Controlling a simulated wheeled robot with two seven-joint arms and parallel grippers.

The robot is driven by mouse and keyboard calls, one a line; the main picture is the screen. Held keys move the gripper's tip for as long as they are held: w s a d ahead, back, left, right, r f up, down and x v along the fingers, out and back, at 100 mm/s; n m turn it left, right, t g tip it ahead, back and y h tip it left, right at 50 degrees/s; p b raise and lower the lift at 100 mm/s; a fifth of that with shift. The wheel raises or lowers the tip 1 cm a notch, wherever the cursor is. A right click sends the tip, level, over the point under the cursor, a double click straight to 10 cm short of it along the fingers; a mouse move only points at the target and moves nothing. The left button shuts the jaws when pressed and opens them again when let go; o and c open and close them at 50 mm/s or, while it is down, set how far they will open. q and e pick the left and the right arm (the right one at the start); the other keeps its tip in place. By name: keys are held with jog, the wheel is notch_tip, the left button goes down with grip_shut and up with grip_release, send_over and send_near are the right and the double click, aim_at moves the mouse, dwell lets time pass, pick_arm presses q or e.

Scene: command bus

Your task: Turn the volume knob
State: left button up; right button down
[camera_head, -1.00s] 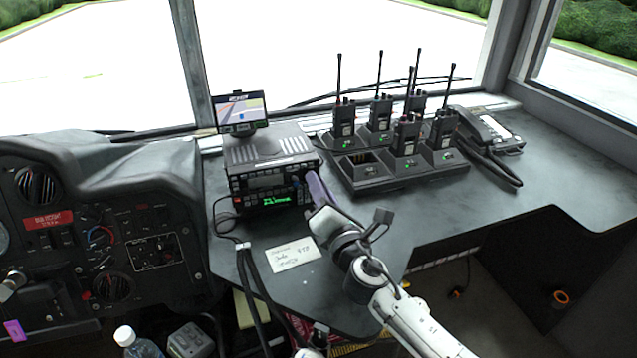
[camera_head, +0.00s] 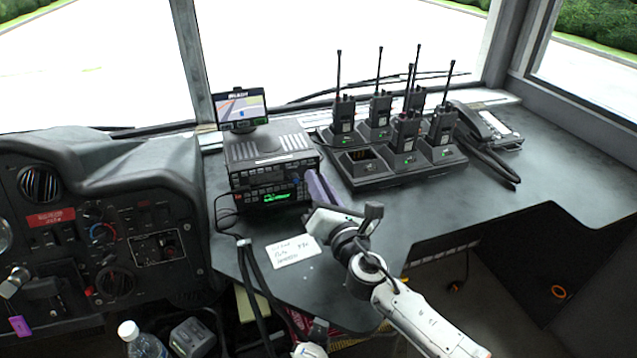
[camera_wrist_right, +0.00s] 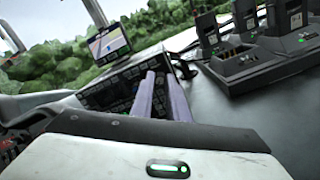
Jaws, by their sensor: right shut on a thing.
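A black two-way radio unit (camera_head: 262,160) with a green-lit display (camera_head: 278,196) stands on the dash. My right gripper (camera_head: 309,182) reaches from the lower right to the right end of the radio's front panel. Its purple fingers are shut on the volume knob there, which they hide. In the right wrist view, the two purple fingers (camera_wrist_right: 160,84) point at the right part of the radio's front panel (camera_wrist_right: 105,94), a narrow gap between them; the knob itself cannot be made out. My left gripper is not in view.
A small screen (camera_head: 241,108) stands on top of the radio. A charger tray (camera_head: 400,174) with several handheld radios stands to the right, close to my right gripper. A paper note (camera_head: 290,251) and black cables (camera_head: 256,290) lie in front. Open dash surface lies right.

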jog(key=c, duration=1.7)
grip_release()
jog(key=shift+s+d, duration=0.2)
jog(key=shift+s, duration=0.25)
jog(key=p+v, duration=0.1)
jog(key=v, duration=0.7)
jog(key=shift+s+d+f, duration=0.1)
jog(key=shift+s+f, duration=0.05)
jog(key=shift+s, duration=0.1)
jog(key=shift+s+d, duration=0.1)
jog(key=shift+s, duration=0.3)
